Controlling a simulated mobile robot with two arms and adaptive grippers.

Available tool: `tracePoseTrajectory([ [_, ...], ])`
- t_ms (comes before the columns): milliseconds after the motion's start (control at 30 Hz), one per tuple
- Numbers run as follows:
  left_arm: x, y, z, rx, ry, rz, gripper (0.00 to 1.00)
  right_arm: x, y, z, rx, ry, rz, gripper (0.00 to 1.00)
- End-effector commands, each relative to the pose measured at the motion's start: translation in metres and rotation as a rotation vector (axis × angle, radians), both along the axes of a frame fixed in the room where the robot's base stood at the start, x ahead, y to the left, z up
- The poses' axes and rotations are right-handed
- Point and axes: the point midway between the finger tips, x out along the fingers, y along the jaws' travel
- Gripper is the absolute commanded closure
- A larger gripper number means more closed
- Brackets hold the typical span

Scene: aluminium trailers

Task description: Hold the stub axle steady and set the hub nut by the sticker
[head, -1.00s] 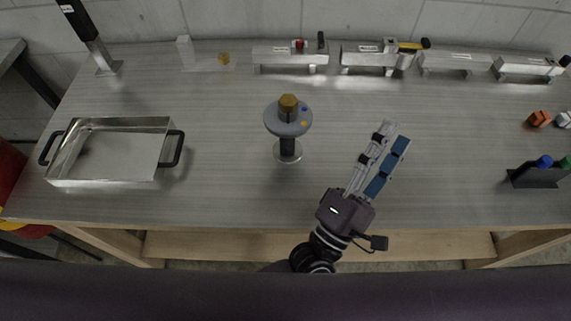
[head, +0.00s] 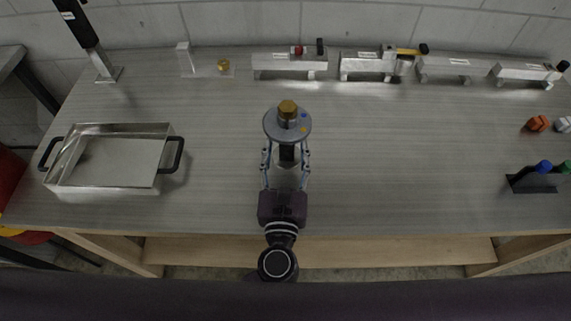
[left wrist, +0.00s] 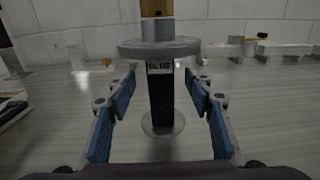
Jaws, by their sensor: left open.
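The stub axle (head: 287,124) stands upright on the bench, a grey round flange on a dark post with a round base. A brass-coloured hub nut (head: 288,107) sits on top of it. Small blue and yellow dots show on the flange. In the left wrist view the dark post (left wrist: 161,100) carries a white sticker (left wrist: 160,67) that seems to read "BLUE". My left gripper (head: 286,160) is open below the flange, with its blue-padded fingers on either side of the post and apart from it. My right gripper is not in view.
A metal tray (head: 170,131) with black handles stands at the left. Labelled metal racks (head: 290,64) line the back, one bearing a yellow-and-black tool (head: 411,50). A pen holder (head: 533,184) and an orange piece (head: 538,123) are at the right. The bench between is clear.

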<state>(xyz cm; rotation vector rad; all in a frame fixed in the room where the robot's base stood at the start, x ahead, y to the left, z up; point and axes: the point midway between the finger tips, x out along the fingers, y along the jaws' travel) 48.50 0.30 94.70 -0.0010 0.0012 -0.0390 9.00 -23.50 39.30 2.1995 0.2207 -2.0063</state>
Motion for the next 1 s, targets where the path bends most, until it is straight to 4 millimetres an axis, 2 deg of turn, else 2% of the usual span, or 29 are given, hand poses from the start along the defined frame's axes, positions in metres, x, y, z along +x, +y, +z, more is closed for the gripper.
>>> tracePoseTrajectory([
  [100,0.023,-0.002,0.001,-0.001,-0.004,-0.001,0.52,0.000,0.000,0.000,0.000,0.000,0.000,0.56],
  [300,0.050,-0.003,0.001,0.002,-0.002,-0.001,0.52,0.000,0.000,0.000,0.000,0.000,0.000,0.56],
  [500,0.059,-0.003,0.000,0.002,-0.001,-0.002,0.52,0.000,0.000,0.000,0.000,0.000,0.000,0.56],
  [733,0.060,-0.003,0.000,0.001,0.000,-0.002,0.52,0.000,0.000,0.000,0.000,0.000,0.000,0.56],
  [767,0.060,-0.003,0.000,0.001,0.000,-0.002,0.53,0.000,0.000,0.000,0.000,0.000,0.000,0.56],
  [1000,0.060,-0.003,0.000,0.001,0.000,-0.002,0.80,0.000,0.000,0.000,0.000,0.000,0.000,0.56],
])
